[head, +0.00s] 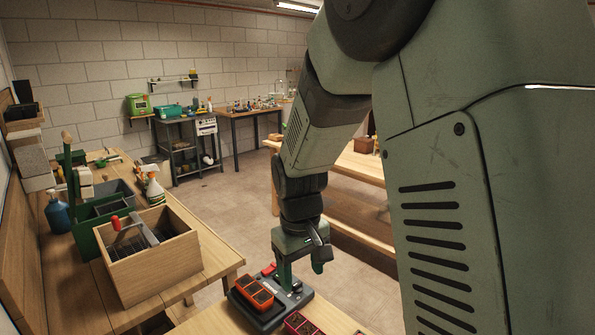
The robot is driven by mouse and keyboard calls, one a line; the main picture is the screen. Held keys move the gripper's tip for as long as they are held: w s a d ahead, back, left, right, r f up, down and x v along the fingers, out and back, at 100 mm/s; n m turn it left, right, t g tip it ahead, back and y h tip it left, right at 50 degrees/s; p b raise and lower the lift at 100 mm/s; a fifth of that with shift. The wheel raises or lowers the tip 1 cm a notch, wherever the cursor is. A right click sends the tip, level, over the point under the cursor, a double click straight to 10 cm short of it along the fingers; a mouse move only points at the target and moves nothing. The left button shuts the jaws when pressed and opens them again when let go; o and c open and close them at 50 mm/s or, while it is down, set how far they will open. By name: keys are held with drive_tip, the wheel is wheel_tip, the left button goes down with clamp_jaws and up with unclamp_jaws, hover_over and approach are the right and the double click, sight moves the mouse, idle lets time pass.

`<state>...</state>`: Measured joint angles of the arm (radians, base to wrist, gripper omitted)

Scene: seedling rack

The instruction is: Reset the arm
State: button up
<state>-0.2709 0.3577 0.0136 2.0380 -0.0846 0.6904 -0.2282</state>
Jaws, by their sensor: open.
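My gripper (301,268) hangs from my grey-green arm at the lower centre of the head view. It points down over a dark tray-like base (268,317) on the front wooden table. Its jaws are open, and I see nothing held between them. An orange-rimmed seedling tray (254,293) with dark cells sits on the dark base, just left of my gripper. A red-rimmed seedling tray (300,325) lies at the bottom edge, partly cut off. My arm hides much of the right side of the view.
A wooden bench (75,285) at the left carries a wooden box (160,268) with a red-handled tool, a green caddy (88,238), a blue bottle (58,214) and a spray bottle (155,190). Another wooden table (350,168) stands behind my arm. Tiled floor (238,207) between the benches is clear.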

drive_tip(key=s+d+r+m+t, duration=0.1)
drive_tip(key=s+d+r+m, duration=0.2)
drive_tip(key=r, duration=0.4)
drive_tip(key=s+d+r+t, duration=0.1)
drive_tip(key=s+d+r, duration=0.2)
drive_tip(key=s+r, duration=0.3)
drive_tip(key=s+d+r+m+t, duration=0.1)
drive_tip(key=s+d+r, duration=0.1)
drive_tip(key=s, duration=0.3)
drive_tip(key=s+d+r+m+t, duration=0.1)
drive_tip(key=s+d+r+m, duration=0.1)
drive_tip(key=s, duration=0.4)
drive_tip(key=shift+r+t, duration=0.4)
drive_tip(key=shift+r, duration=0.1)
drive_tip(key=shift+d, duration=0.1)
